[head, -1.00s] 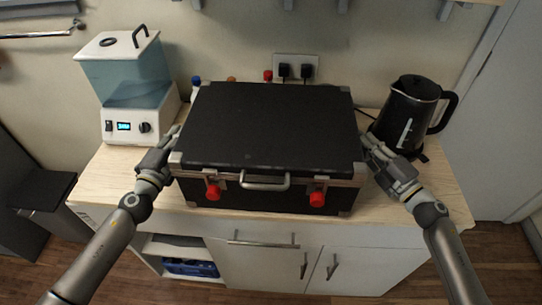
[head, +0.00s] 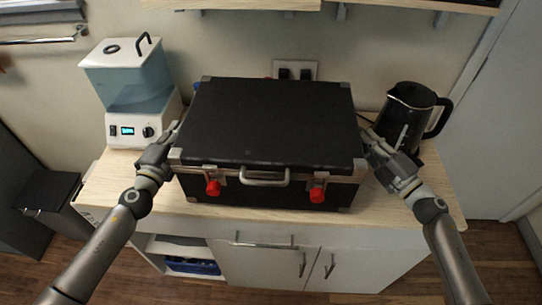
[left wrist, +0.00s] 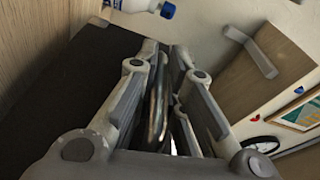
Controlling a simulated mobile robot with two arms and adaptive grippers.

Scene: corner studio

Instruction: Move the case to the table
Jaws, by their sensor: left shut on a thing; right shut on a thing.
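The black case (head: 270,120) has metal corners, a front handle and two red latches. It is shut and level over the wooden counter, and appears slightly raised from it. My left gripper (head: 172,140) is shut at the case's left side; my right gripper (head: 370,145) is shut at its right side. In the left wrist view the fingers of my left gripper (left wrist: 166,55) close around a metal side handle (left wrist: 156,100), beside the dark case side (left wrist: 70,85). The right gripper's grip point is hidden by its own fingers.
The counter (head: 110,190) has narrow free strips. A wall socket (head: 293,70) is behind. A blue-capped bottle (left wrist: 150,7) shows in the wrist view.

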